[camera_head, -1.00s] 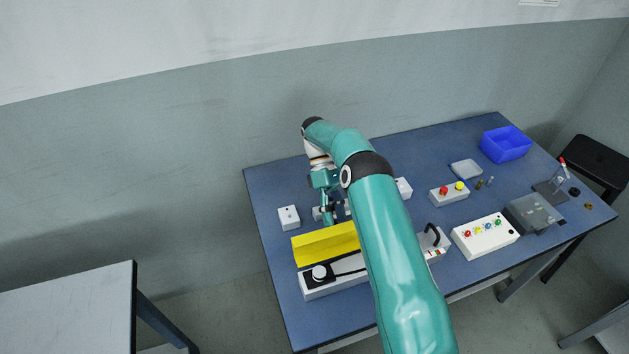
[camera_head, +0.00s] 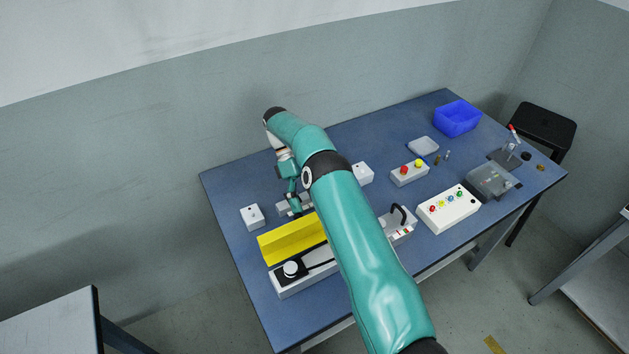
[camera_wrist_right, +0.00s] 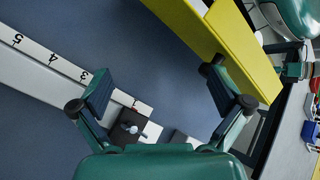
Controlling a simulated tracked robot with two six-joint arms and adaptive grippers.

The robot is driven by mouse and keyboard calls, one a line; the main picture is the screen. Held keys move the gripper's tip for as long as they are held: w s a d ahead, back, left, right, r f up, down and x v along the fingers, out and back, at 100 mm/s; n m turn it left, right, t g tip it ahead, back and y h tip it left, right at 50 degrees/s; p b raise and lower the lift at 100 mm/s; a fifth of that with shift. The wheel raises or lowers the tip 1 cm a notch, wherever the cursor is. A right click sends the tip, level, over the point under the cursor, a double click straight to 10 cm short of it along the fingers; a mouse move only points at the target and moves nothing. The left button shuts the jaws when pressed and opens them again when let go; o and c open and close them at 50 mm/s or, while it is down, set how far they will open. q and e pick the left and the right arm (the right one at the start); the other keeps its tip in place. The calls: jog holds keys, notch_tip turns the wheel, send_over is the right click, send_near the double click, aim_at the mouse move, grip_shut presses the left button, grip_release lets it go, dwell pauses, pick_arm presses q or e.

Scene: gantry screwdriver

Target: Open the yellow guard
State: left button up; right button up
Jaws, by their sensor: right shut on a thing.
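The yellow guard (camera_head: 292,238) is a long yellow panel that stands tilted up along the back of a white unit (camera_head: 300,283) with a black plate and white knob. My right arm hides the guard's right end. My right gripper (camera_head: 294,203) is low behind the guard. The right fingertip is at the guard's edge, and the left fingertip is over a white numbered scale. My left gripper is not in view.
A white box (camera_head: 252,217) stands left of the gripper, and another (camera_head: 362,174) right of it. A button box (camera_head: 409,173), a white panel with coloured buttons (camera_head: 448,209) and a blue bin (camera_head: 458,118) are farther right. The table's left front is clear.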

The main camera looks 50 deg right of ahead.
jog(key=shift+a+f, duration=0.35)
jog(key=shift+c, duration=0.2)
jog(key=shift+w+a, duration=0.1)
jog(key=shift+c, duration=0.2)
jog(key=c, duration=0.4)
jog(key=shift+o, duration=0.2)
jog(key=shift+w+r, duration=0.1)
